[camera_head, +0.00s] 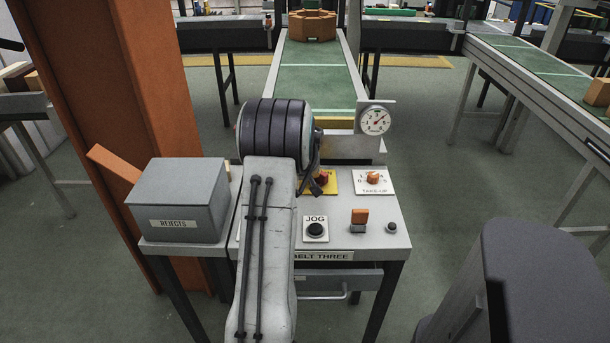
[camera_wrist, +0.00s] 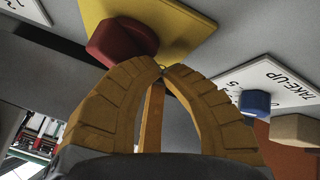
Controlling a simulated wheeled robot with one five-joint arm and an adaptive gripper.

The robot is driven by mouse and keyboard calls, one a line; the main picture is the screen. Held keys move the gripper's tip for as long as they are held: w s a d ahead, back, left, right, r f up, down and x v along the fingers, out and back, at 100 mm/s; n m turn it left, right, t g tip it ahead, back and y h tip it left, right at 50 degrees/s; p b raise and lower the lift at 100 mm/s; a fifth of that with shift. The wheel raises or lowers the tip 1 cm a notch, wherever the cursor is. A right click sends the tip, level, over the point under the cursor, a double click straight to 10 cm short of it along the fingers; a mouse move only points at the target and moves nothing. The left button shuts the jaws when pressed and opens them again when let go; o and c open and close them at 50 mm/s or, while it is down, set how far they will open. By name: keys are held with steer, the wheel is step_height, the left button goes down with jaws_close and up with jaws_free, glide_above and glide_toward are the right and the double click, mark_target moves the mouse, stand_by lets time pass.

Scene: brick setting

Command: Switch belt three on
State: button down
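The BELT THREE panel (camera_head: 335,240) is a grey control box at the belt's near end. An orange-topped switch (camera_head: 360,216) stands upright on it, right of the black JOG button (camera_head: 316,230). A small dark button (camera_head: 391,228) sits further right. A red button (camera_head: 322,177) on a yellow plate is at the back, partly hidden; it also shows in the wrist view (camera_wrist: 122,41). My gripper (camera_wrist: 160,70) has its fingertips together beside the red button, with nothing seen between them; contact is unclear. In the head view, my arm hides the panel's left part.
The TAKE-UP dial plate (camera_head: 373,182) and a round gauge (camera_head: 375,120) stand behind the switch. A grey REJECTS box (camera_head: 180,200) is at left. An orange pillar (camera_head: 110,110) rises at far left.

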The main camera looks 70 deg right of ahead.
steer(key=shift+w+d+f+b, duration=0.15)
steer(key=shift+d+b, duration=0.3)
steer(key=shift+b, duration=1.75)
steer(key=shift+w+d+b, duration=0.15)
steer(key=shift+d+b, duration=0.3)
steer(key=shift+b, duration=0.4)
steer(key=shift+d+r, duration=0.2)
steer(key=shift+d, duration=0.35)
steer(key=shift+s+d, duration=0.35)
steer(key=shift+d, duration=0.05)
steer(key=shift+s+d+f, duration=0.15)
steer(key=shift+d, duration=0.05)
steer(key=shift+a, duration=0.1)
steer(key=v, duration=1.2)
